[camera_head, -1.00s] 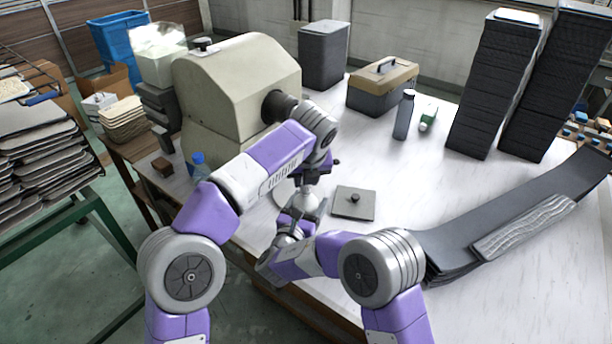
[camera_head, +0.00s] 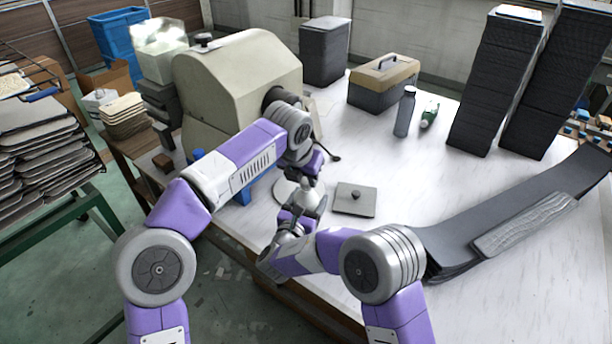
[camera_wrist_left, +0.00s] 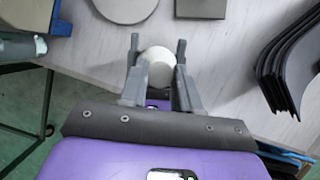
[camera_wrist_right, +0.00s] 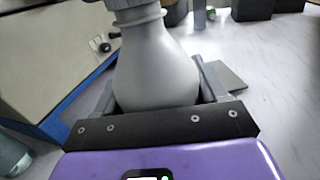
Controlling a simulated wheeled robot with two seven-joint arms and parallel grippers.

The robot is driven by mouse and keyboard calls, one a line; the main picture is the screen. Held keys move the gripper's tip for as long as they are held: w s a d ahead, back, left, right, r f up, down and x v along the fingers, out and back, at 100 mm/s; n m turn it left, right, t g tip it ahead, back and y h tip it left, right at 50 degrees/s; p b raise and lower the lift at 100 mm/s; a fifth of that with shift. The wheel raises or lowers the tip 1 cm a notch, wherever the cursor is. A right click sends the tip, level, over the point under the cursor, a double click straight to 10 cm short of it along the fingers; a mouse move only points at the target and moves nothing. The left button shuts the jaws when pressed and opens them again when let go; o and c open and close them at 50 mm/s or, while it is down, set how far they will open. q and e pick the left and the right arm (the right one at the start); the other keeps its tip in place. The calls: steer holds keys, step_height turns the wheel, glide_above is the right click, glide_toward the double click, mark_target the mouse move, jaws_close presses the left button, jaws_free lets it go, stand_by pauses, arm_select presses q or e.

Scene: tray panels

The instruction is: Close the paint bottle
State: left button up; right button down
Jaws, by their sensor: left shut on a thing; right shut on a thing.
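The pale grey-white bottle (camera_wrist_right: 150,65) fills the middle of the right wrist view, its ribbed neck at the top edge. My right gripper (camera_head: 300,218) is shut around its body and holds it above the table's front edge. My left gripper (camera_wrist_left: 158,48) is shut on a rounded white piece, seemingly the bottle cap (camera_wrist_left: 158,68), between its fingertips. In the head view the left gripper (camera_head: 314,178) is just above the bottle's top. Whether the cap touches the neck is hidden by the gripper and wrist.
A beige machine (camera_head: 235,90) stands behind my left arm. A pale round plate (camera_head: 284,192) and a square grey plate with a knob (camera_head: 354,200) lie near the grippers. Curved dark panels (camera_head: 500,225) lie at right.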

arm_select(q)
steer(key=o, duration=1)
steer(key=shift+r, duration=2.3)
steer(key=shift+o, duration=0.2)
steer(key=o, duration=0.5)
steer(key=v, duration=0.7)
steer(key=shift+s+r, duration=0.1)
steer(key=shift+r, duration=0.1)
